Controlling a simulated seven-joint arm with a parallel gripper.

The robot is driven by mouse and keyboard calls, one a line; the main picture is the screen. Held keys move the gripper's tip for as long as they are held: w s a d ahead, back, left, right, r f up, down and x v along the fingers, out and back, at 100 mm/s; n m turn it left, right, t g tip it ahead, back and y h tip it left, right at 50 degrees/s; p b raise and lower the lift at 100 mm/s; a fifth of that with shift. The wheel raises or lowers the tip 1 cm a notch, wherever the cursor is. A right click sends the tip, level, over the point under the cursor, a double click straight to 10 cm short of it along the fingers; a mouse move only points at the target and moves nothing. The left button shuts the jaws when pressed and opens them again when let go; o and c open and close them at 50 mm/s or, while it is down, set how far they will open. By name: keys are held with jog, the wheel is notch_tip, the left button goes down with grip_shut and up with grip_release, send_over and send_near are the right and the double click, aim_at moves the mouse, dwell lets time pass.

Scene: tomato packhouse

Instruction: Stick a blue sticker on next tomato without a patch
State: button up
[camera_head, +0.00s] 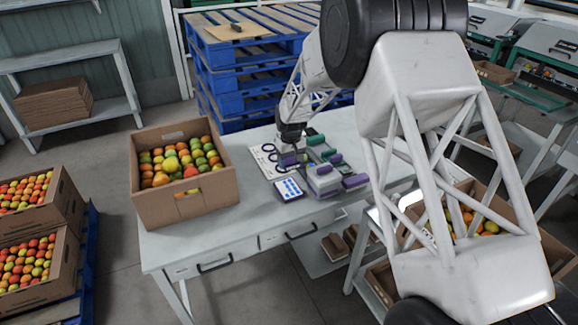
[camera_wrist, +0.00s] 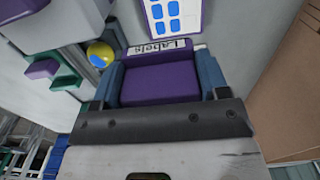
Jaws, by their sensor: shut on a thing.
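My gripper (camera_wrist: 158,82) is shut on a purple block (camera_wrist: 160,84), with one blue-grey finger on each side. A white strip reading "Labels" shows at the block's far edge. In the head view my gripper (camera_head: 291,142) is over the table beside purple and green pieces. A white sheet of blue stickers (camera_head: 288,190) lies in front of it; the sheet also shows at the top of the wrist view (camera_wrist: 173,16). Tomatoes (camera_head: 182,160), red, orange, yellow and green, fill an open cardboard box (camera_head: 190,208) to the left. I cannot make out stickers on them.
The box stands on a grey table (camera_head: 225,232). Purple-and-grey and green pieces (camera_head: 322,170) lie right of the sheet. A yellow round thing with blue on it (camera_wrist: 100,54) shows in the wrist view. Blue pallets (camera_head: 235,75) stand behind. The table between box and sheet is clear.

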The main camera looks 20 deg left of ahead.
jog(key=w+r, duration=0.2)
jog(key=w, duration=1.3)
jog(key=shift+r, duration=0.15)
jog(key=shift+f, duration=2.95)
jog(key=shift+f, duration=0.6)
jog(key=shift+r, duration=0.1)
notch_tip(320, 180, up, 7)
dwell(1.3)
dwell(0.5)
